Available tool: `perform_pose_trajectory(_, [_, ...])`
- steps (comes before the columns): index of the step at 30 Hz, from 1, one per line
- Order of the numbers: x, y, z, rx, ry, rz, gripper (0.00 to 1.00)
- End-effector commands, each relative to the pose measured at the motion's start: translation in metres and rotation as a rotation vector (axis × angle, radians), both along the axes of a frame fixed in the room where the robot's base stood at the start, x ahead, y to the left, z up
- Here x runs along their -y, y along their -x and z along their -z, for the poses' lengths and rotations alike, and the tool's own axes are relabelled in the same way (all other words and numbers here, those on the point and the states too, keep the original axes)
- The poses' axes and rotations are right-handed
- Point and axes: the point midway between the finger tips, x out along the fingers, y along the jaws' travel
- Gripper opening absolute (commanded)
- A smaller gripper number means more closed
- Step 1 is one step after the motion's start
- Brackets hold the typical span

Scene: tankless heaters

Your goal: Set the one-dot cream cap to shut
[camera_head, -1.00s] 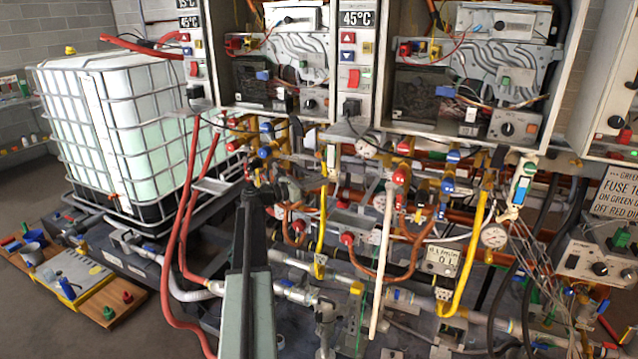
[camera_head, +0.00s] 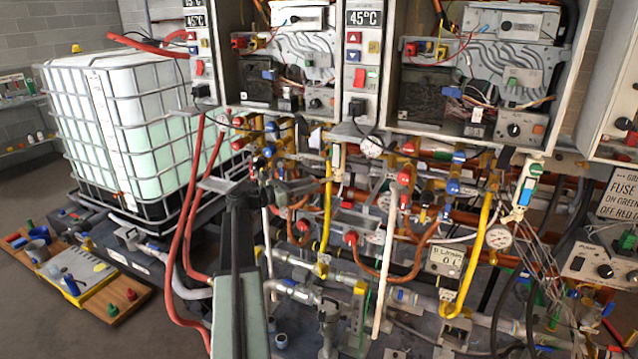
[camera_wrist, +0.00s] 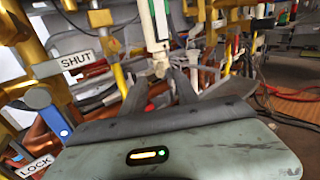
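I cannot pick out a cap with one dot for certain in either view. A cream upright bar (camera_wrist: 158,28) with a green edge stands just beyond my gripper in the wrist view, with a pale fitting at its lower end. My gripper (camera_wrist: 163,82) has its dark fingers apart, with nothing clearly held between them. In the head view my gripper (camera_head: 262,178) is at the pipework below the left heater, partly hidden by my arm. A SHUT label (camera_wrist: 76,63) is left of the fingers, and a LOCK label (camera_wrist: 36,167) is at lower left.
Yellow pipes, a grey round knob (camera_wrist: 38,98) and a blue lever (camera_wrist: 56,122) crowd the left of the wrist view. Red hoses (camera_head: 186,235) hang left of my arm. A caged white tank (camera_head: 130,140) and a wooden board (camera_head: 125,292) are farther left.

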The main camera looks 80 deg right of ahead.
Motion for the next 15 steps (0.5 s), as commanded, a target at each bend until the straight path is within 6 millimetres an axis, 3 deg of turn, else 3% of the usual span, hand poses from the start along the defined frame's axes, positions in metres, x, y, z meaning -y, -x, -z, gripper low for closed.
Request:
perform_pose_trajectory(4, [-0.007, -0.0093, 0.0, 0.0, 0.0, 0.0, 0.36])
perform_pose_trajectory(15, [-0.0069, -0.0095, 0.0, 0.0, 0.0, 0.001, 0.36])
